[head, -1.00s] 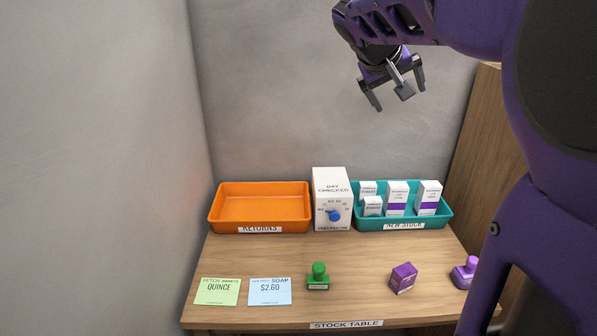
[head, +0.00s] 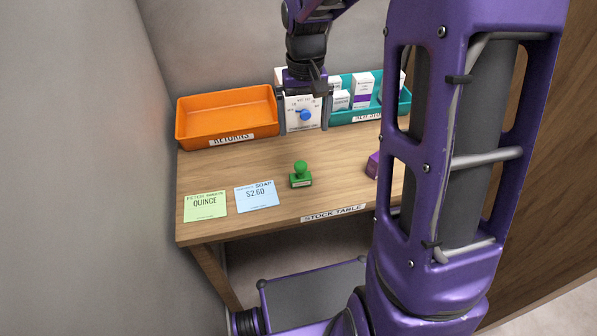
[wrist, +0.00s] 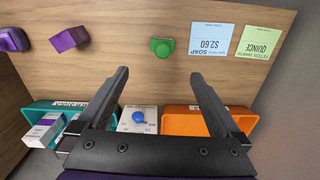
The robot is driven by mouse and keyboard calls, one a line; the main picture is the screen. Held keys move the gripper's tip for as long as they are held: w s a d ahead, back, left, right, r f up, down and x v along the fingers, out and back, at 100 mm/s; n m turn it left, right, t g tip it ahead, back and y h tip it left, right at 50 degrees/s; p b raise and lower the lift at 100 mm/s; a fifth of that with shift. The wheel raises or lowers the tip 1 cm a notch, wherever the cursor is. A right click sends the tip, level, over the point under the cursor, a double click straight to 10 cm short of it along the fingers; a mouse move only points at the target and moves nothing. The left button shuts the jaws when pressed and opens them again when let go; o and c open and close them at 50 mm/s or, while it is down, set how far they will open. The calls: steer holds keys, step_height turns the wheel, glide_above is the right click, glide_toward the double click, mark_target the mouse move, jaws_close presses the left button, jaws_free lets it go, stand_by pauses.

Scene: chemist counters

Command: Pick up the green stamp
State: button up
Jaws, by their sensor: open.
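The green stamp (head: 300,175) stands upright on the wooden stock table, right of the blue price card. In the wrist view the green stamp (wrist: 162,47) lies beyond the fingertips, between their lines. My gripper (head: 304,126) is open and empty. In the head view it hangs in front of the white dial box, above and behind the stamp. In the wrist view my gripper (wrist: 162,72) has its two fingers spread wide, with nothing between them.
An orange returns tray (head: 227,117), a white dial box (head: 303,113) and a teal tray of boxes (head: 404,104) line the back. Blue (head: 257,197) and green (head: 205,206) cards lie left of the stamp. A purple box (head: 372,165) stands to its right, partly hidden by my arm.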

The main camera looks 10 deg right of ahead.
mark_target(301, 172)
step_height(301, 172, down, 11)
steer(key=shift+f+b, duration=0.2)
steer(key=shift+b, duration=0.3)
steer(key=f, duration=0.5)
steer(key=shift+a+f, duration=0.1)
steer(key=shift+a, duration=0.2)
steer(key=c, duration=1.4)
step_height(301, 172, up, 10)
steer(key=shift+r+p, duration=0.1)
steer(key=shift+p, duration=0.2)
